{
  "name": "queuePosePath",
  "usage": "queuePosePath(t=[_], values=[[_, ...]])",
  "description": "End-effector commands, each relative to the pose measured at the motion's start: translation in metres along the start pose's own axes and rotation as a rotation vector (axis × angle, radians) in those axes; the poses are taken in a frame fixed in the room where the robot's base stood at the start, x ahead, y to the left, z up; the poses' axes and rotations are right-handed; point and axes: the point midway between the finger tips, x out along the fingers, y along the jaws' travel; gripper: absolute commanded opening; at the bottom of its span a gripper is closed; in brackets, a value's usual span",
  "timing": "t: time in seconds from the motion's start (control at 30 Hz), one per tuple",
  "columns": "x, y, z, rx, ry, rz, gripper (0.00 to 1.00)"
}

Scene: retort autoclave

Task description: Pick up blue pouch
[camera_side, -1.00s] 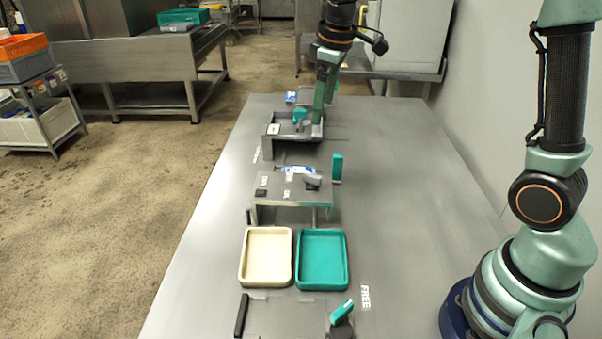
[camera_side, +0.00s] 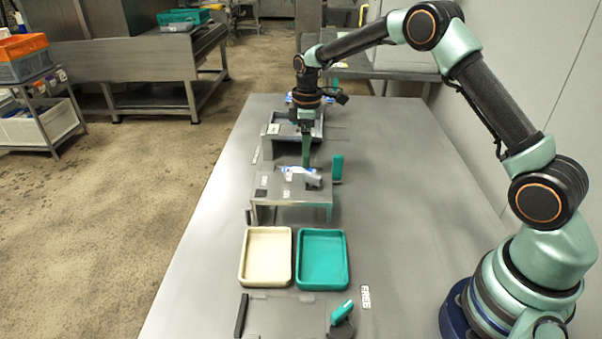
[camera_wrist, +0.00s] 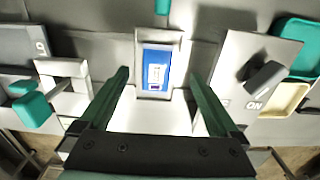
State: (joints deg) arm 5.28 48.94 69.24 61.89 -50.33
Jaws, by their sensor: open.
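The blue pouch (camera_wrist: 158,72) has a white label and lies in a pale rectangular recess in the wrist view. In the side view it shows as a small blue and white patch (camera_side: 289,170) at the back of the grey stand (camera_side: 270,187), partly hidden. My gripper (camera_wrist: 159,76) is open, with one green finger on each side of the pouch in the picture and nothing held between them. In the side view my gripper (camera_side: 306,164) points down close to the pouch. Whether the fingers touch the stand cannot be told.
A grey lever (camera_wrist: 264,78) sits on a panel marked ON, right of the pouch. A teal-knobbed fixture (camera_wrist: 32,108) is at left. In the side view, a cream tray (camera_side: 242,262) and teal tray (camera_side: 345,262) stand in front. A teal upright handle (camera_side: 337,167) rises beside the stand.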

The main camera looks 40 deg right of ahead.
Motion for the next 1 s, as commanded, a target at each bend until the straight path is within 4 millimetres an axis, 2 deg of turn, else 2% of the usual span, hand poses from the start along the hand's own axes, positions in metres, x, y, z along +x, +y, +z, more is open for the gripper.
queuePosePath(t=[0.27, 0.5, 0.63, 0.83, 0.87, 1.0], values=[[0.022, 0.001, 0.0, 0.001, -0.001, -0.001, 0.97], [0.055, 0.004, -0.001, 0.001, -0.001, -0.002, 0.97], [0.062, 0.004, -0.001, 0.001, 0.001, 0.001, 0.97], [0.063, 0.004, -0.001, 0.001, 0.001, 0.001, 0.97], [0.063, 0.004, -0.001, 0.001, 0.001, 0.001, 0.94], [0.063, 0.004, -0.001, 0.001, 0.001, 0.001, 0.4]])
